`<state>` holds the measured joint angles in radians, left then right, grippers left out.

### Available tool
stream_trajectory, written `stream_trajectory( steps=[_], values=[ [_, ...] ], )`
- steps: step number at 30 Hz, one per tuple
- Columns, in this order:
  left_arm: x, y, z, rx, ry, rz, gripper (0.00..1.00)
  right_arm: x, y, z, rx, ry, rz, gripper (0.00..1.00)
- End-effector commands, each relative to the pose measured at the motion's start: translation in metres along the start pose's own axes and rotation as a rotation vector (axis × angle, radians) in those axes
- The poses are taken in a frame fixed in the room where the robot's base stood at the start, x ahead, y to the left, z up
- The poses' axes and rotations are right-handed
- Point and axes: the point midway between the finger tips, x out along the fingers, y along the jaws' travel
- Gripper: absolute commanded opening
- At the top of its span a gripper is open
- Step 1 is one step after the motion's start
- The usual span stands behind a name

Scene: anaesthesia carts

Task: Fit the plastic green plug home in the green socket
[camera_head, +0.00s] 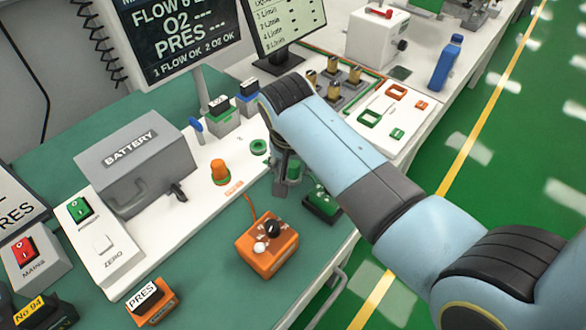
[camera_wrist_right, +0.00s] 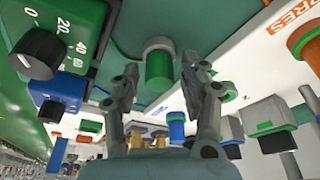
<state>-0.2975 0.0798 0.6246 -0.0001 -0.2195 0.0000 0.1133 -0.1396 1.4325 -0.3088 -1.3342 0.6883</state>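The green plug (camera_wrist_right: 159,70) is a green cylinder with a grey collar, between my right gripper's fingers in the wrist view. In the head view, part of its green side (camera_head: 295,171) shows beside the gripper. My right gripper (camera_wrist_right: 162,75) is open, its two fingertips apart from the plug with a small gap on each side. In the head view the gripper (camera_head: 283,170) is partly hidden by its own arm. A green ring (camera_head: 259,147), which looks like the green socket, lies on the white panel to the left of the gripper; it also shows in the wrist view (camera_wrist_right: 222,91). My left gripper is out of view.
A green box with a knob (camera_head: 322,204) stands close to the right gripper. An orange box (camera_head: 267,249) and an orange cylinder (camera_head: 220,172) are nearby. The grey battery case (camera_head: 136,163) is at left. Green mat is bare around the orange box.

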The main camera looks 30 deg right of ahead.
Motion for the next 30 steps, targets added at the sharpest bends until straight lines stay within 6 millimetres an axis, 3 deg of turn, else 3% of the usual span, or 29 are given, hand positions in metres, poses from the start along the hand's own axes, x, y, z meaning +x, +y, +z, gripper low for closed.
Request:
stream_trajectory(
  steps=[1,9,20,27,30],
  values=[
    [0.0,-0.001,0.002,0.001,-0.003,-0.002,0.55,0.0,0.0,0.0,0.0,0.0,0.0,0.36],
    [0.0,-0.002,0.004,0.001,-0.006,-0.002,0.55,0.0,0.0,0.0,0.0,0.0,0.0,0.01],
    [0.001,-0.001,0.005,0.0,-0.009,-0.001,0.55,-0.006,0.0,-0.002,0.0,0.001,0.0,0.01],
    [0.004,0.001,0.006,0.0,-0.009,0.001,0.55,-0.042,0.0,-0.013,0.001,0.004,-0.002,0.01],
    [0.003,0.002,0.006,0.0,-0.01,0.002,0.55,-0.055,0.026,-0.009,0.0,0.002,0.003,0.01]
  ],
)
